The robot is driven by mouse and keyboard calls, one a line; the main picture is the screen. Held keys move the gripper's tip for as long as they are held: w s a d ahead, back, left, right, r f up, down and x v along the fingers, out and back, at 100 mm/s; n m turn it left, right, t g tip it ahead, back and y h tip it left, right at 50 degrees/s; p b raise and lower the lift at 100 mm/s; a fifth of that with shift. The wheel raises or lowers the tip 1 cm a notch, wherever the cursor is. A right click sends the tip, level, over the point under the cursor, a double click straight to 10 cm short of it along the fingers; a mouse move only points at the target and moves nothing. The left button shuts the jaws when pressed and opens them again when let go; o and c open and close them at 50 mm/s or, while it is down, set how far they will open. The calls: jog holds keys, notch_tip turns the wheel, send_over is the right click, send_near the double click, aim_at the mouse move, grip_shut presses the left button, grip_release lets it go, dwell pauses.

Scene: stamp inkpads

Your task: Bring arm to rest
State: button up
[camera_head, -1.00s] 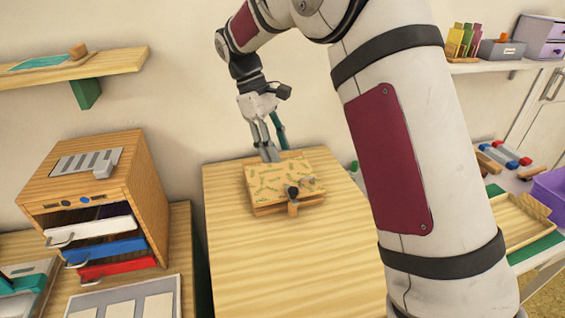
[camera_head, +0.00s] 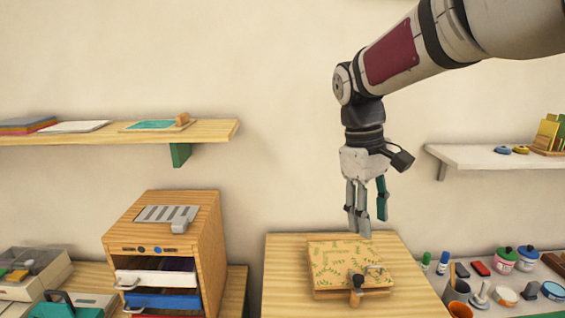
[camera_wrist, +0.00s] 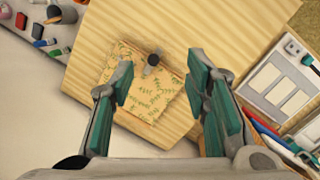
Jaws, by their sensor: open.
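My gripper (camera_head: 367,211) hangs from my raised arm, pointing down, above the back of a patterned board (camera_head: 335,262). The gripper is open and nothing is between its fingers. In the wrist view, the two green-padded fingers of my gripper (camera_wrist: 163,85) stand apart over the patterned board (camera_wrist: 125,103). The board has a green leaf print on a tan face and lies on a wooden table (camera_head: 285,300). A dark-knobbed stamp or clamp (camera_head: 357,285) stands at the board's front edge; its exact kind is hard to tell.
A wooden drawer cabinet (camera_head: 205,235) with white, blue and red drawers stands at left. Shelves hang on the wall at left (camera_head: 215,130) and right (camera_head: 470,157). Pots and bottles crowd a surface at right, including a pink-labelled pot (camera_head: 503,260). The air around my gripper is clear.

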jog(key=s+d+m+t+y, duration=0.2)
jog(key=s+m+t, duration=0.3)
jog(key=s, duration=1.6)
jog(key=shift+s+f+m+t, duration=0.3)
jog(key=shift+m+t, duration=0.1)
jog(key=shift+m, duration=0.2)
